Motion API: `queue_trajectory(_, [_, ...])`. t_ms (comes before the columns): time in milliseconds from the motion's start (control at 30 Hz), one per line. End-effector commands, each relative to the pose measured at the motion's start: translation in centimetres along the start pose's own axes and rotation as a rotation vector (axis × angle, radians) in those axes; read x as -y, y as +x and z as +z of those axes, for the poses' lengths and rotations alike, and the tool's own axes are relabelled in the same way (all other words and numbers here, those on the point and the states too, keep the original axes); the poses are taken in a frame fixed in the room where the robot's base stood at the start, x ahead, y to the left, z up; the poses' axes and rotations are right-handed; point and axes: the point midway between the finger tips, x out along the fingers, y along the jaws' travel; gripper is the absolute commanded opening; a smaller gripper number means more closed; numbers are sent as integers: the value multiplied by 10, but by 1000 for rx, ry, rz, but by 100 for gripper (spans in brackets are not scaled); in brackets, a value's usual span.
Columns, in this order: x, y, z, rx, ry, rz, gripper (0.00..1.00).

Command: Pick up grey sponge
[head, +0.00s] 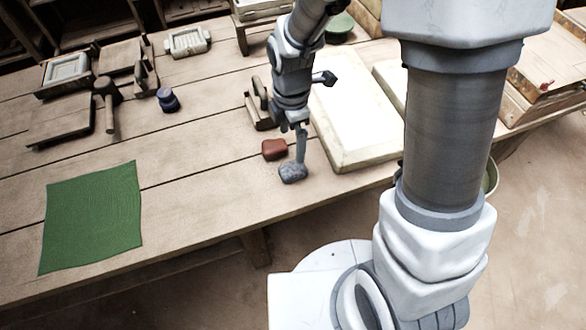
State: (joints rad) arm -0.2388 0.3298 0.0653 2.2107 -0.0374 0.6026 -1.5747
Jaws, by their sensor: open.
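The grey sponge (293,173) is a small speckled block lying on the wooden table near its front edge. My gripper (299,160) points down right above the sponge, with a finger reaching to its upper side. The gripper is open; only one finger shows clearly, and I cannot tell whether the sponge lies between the fingers or whether they touch it.
A reddish-brown block (275,149) lies close to the left of my gripper. A large pale slab (365,125) in a frame is to the right. Wooden tools (260,105) stand behind. A green cloth (92,217) lies front left; the table between is clear.

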Motion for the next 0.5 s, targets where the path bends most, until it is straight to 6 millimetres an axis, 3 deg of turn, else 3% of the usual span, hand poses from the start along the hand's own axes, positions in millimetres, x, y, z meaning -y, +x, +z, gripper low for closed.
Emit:
queue_trajectory(33, [1,16,0,0,-1,-5,98])
queue_trajectory(200, [1,50,0,0,0,-4,98])
queue_trajectory(500, [1,74,0,0,0,-1,98])
